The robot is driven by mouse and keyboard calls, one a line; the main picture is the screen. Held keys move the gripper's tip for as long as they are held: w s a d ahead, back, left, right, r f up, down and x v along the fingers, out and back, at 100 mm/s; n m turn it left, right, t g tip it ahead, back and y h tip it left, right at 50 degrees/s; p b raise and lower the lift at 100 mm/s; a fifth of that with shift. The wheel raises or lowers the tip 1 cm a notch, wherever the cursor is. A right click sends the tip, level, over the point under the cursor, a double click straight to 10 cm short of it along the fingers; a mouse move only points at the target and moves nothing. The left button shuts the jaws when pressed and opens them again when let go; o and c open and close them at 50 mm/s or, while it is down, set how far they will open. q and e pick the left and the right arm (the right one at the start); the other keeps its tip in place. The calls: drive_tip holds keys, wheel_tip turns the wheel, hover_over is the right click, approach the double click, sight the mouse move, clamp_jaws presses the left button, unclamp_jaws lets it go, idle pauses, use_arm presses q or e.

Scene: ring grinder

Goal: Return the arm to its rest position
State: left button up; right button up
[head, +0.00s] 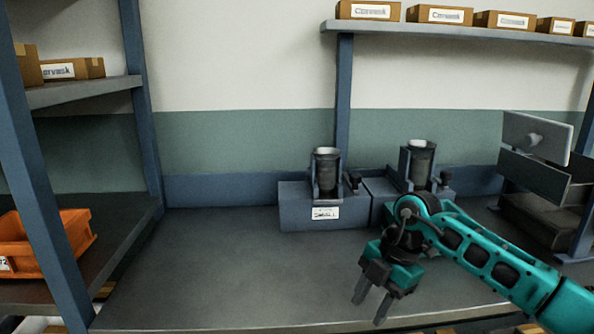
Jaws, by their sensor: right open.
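My right arm comes in from the lower right over the grey workbench (210,270). My right gripper (370,308) is open and empty, with its two fingers pointing down near the bench's front edge. It is in front of two blue-grey machines and apart from them. The left machine (293,205) has a dark cylinder on top and a white label on its front. The right machine (377,192) also has a dark cylinder on top and is partly hidden behind my arm. My left gripper is not in view.
An orange bin (75,225) sits on the left shelf unit. Cardboard boxes (440,15) line the upper wall shelf (450,33). A grey panelled stand (535,175) is at the right, near my arm. The bench's left and middle surface is clear.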

drive_tip(key=s+a+r+t+y+p, duration=0.1)
drive_tip(key=s+a+r+y, duration=0.1)
drive_tip(key=s+a+y, duration=0.45)
drive_tip(key=s+a+r+y+p, duration=0.1)
drive_tip(key=s+a+r+y, duration=0.15)
drive_tip(key=a+y, duration=0.65)
drive_tip(key=d+f+m+t+h+p, duration=0.1)
drive_tip(key=d+f+m+t+h, duration=0.3)
drive_tip(key=m+t, duration=0.45)
drive_tip(key=d+f+m+t+h, duration=0.3)
drive_tip(key=d+m+t+h, duration=0.25)
drive_tip(key=m+t, duration=0.3)
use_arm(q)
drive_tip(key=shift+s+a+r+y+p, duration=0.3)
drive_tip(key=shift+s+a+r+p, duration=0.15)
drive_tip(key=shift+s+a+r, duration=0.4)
use_arm(e)
drive_tip(key=s+d+f+m+g+h, duration=0.5)
drive_tip(key=s+d+f, duration=0.5)
drive_tip(key=s+f, duration=0.2)
drive_tip(key=shift+s+f+m+g+h, duration=0.35)
drive_tip(key=shift+f+g+h, duration=0.55)
drive_tip(key=shift+h, duration=0.3)
